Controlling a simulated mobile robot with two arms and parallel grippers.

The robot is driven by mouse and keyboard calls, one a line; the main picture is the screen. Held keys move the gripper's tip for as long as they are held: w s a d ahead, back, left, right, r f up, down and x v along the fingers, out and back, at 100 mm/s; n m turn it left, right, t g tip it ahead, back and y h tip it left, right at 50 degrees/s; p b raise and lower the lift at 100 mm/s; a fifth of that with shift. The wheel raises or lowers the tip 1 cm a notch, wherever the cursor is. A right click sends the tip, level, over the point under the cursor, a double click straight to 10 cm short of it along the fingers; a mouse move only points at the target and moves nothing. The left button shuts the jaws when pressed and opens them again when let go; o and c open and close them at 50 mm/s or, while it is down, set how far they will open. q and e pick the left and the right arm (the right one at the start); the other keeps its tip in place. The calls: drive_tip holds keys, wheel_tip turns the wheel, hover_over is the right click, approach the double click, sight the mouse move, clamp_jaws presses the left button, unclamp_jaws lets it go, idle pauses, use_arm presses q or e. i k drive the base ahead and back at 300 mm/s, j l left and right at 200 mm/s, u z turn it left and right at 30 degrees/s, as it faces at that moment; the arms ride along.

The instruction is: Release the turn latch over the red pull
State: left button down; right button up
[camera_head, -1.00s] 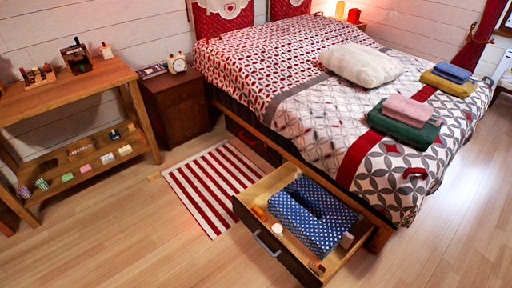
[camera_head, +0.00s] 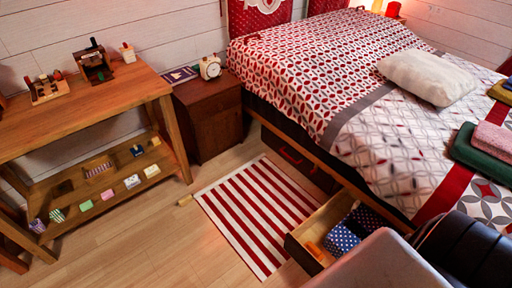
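A dark drawer front (camera_head: 312,172) sits under the side of the bed, behind the striped rug. A red pull (camera_head: 290,155) shows on it, small and partly in shade. A turn latch over this pull is too small and dark to make out. Neither of my grippers is in view. A grey and black part of my own body fills the bottom right corner and covers part of the open drawer.
An open drawer (camera_head: 296,252) with blue dotted cloth (camera_head: 347,236) juts from the bed. A red-and-white striped rug (camera_head: 258,210) lies before the closed drawer. A nightstand (camera_head: 212,118) and a wooden shelf table (camera_head: 75,112) stand left. Bare floor lies at the lower left.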

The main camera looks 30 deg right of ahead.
sight(315, 171)
drive_tip(key=i+j, duration=0.1)
drive_tip(key=i, duration=0.9)
drive_tip(key=i+z, duration=0.2)
drive_tip(key=z, duration=0.25)
drive_tip(key=i+z, duration=0.2)
drive_tip(key=z, duration=0.25)
drive_tip(key=i+j+z, duration=0.1)
drive_tip(key=z, duration=0.35)
drive_tip(key=i+j+z, duration=0.2)
drive_tip(key=z, duration=0.25)
drive_tip(key=i+z, duration=0.25)
drive_tip(key=z, duration=0.2)
drive_tip(key=i+j+z, duration=0.15)
drive_tip(key=z, duration=0.3)
drive_tip(key=i+j+z, duration=0.2)
drive_tip(key=z, duration=0.25)
drive_tip(key=i+j+z, duration=0.2)
drive_tip(key=z, duration=0.25)
drive_tip(key=i+j+z, duration=0.1)
drive_tip(key=j+z, duration=0.25)
drive_tip(key=z, duration=0.15)
